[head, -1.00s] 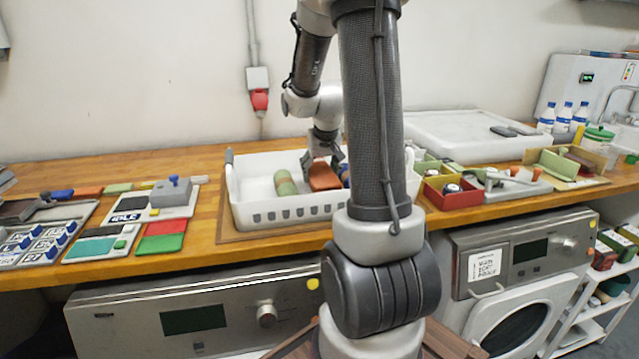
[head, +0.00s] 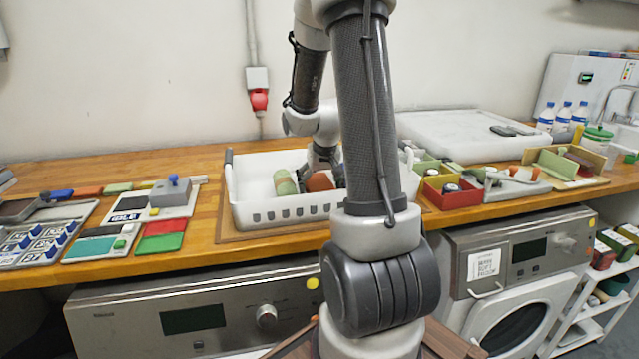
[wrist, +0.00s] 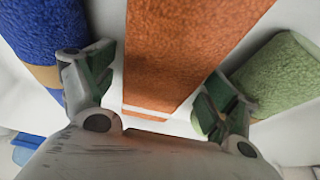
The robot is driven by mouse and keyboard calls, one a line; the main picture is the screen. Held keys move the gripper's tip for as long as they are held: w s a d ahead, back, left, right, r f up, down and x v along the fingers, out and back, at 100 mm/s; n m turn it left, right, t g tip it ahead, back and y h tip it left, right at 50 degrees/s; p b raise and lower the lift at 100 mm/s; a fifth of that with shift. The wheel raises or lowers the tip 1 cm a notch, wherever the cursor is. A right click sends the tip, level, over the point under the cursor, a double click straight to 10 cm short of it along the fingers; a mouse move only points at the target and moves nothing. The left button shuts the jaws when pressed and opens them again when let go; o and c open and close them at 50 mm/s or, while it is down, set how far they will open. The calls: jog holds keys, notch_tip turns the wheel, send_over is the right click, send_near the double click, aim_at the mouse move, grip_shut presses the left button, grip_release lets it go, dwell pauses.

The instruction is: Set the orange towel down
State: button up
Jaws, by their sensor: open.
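The orange towel (wrist: 180,50) lies in the white basket (head: 285,215), between a blue towel (wrist: 45,40) and a green towel (wrist: 275,75) in the wrist view. In the head view the orange towel (head: 320,181) is partly hidden by my arm, and the green towel (head: 285,182) lies to its left. My gripper (wrist: 155,95) is open, with one finger on each side of the orange towel's near end. Gaps show between the fingers and the orange towel. In the head view my gripper is low in the basket and mostly hidden.
The basket stands on the wooden counter (head: 205,230). Left of it are trays and a grey block on a white board (head: 170,195). Right of it are a red bin (head: 450,193) and a green bin. My arm blocks the basket's right part.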

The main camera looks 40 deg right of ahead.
jog(key=v, duration=1.2)
jog(key=s+a+r+n+y, duration=0.1)
jog(key=s+a+r+n, duration=0.1)
jog(key=s+a, duration=0.6)
jog(key=s+a+r+n+y, duration=0.1)
jog(key=s+a+r+n, duration=0.2)
jog(key=s+a, duration=0.5)
jog(key=shift+s+r, duration=0.85)
jog(key=shift+s, duration=0.05)
